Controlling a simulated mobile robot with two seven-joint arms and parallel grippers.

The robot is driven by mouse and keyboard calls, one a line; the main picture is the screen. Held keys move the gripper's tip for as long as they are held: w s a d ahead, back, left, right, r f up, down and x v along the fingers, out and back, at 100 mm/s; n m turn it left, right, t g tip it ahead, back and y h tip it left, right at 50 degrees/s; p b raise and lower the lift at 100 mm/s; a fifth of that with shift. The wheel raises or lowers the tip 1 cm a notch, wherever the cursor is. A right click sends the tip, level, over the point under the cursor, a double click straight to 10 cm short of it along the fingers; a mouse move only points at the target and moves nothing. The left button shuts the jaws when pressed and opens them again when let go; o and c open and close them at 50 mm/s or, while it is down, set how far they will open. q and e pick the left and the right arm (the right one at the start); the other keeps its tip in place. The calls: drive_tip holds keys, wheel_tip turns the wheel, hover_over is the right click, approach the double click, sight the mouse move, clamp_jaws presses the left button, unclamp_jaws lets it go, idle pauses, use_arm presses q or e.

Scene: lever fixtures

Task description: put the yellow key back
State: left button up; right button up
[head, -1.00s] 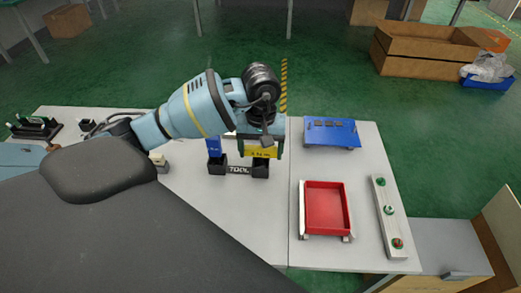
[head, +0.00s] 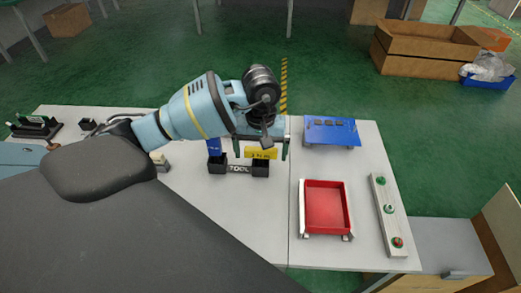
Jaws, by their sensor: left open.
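The yellow key (head: 261,153) is upright at the right socket of the black rack marked TOOL (head: 240,169). Its lower edge meets the socket top; how deep it sits I cannot tell. My left gripper (head: 262,148) is open around the key's upper part, with its fingers apart on either side, and hides the key's top. A blue key (head: 214,147) stands in the rack's left socket. My right gripper does not show.
A red tray (head: 326,208) lies to the right of the rack, with a blue board (head: 331,131) behind it. A strip with several round green and red buttons (head: 388,210) lies near the table's right edge. The white table (head: 235,215) is clear in front of the rack.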

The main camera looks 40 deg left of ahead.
use_arm(q)
wheel_tip(320, 180, up, 12)
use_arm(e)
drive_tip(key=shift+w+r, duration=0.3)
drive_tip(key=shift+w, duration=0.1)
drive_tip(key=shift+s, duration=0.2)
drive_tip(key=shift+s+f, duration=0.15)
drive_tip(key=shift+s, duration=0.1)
use_arm(q)
drive_tip(key=shift+d, duration=0.1)
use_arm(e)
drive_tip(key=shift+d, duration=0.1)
